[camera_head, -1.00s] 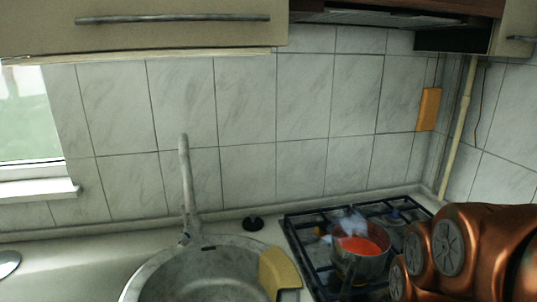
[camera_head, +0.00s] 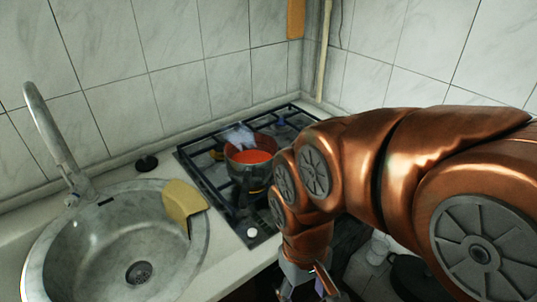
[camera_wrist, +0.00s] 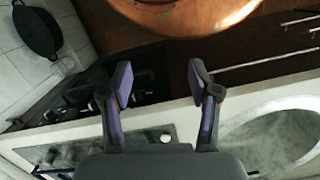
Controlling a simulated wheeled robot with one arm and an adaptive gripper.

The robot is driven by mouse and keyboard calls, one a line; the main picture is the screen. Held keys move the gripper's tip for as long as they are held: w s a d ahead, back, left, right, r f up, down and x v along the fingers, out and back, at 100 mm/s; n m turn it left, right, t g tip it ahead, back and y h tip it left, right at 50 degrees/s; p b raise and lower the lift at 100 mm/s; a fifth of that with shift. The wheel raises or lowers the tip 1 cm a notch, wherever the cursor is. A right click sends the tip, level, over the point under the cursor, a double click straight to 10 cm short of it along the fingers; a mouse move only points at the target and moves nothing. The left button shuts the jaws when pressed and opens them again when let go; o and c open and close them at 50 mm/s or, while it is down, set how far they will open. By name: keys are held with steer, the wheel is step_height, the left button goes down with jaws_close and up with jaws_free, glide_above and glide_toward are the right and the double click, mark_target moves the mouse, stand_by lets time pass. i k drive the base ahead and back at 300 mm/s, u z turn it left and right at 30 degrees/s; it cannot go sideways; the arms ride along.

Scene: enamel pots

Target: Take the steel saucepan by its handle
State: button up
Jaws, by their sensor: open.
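The steel saucepan (camera_head: 250,178) stands on the gas hob in the head view, with red contents inside and pale bluish steam above it. Its right side is close behind my copper arm in the picture, and I cannot make out its handle. My gripper (camera_wrist: 162,84) is open and empty in the wrist view, its two fingers well apart. In the head view it hangs below the arm at the bottom edge, partly cut off, in front of the counter and nearer than the saucepan. I cannot make out the saucepan in the wrist view.
The black hob (camera_head: 215,190) has open grates behind the saucepan. A round sink (camera_head: 85,250) with a tall tap lies to the left, with a yellow cloth (camera_head: 183,203) on its rim. A black pan (camera_head: 412,277) is low at the right. Tiled walls close the back.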

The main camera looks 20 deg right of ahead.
mark_target(260, 172)
steer(key=z, duration=0.5)
steer(key=k, duration=0.95)
steer(key=u, duration=1.6)
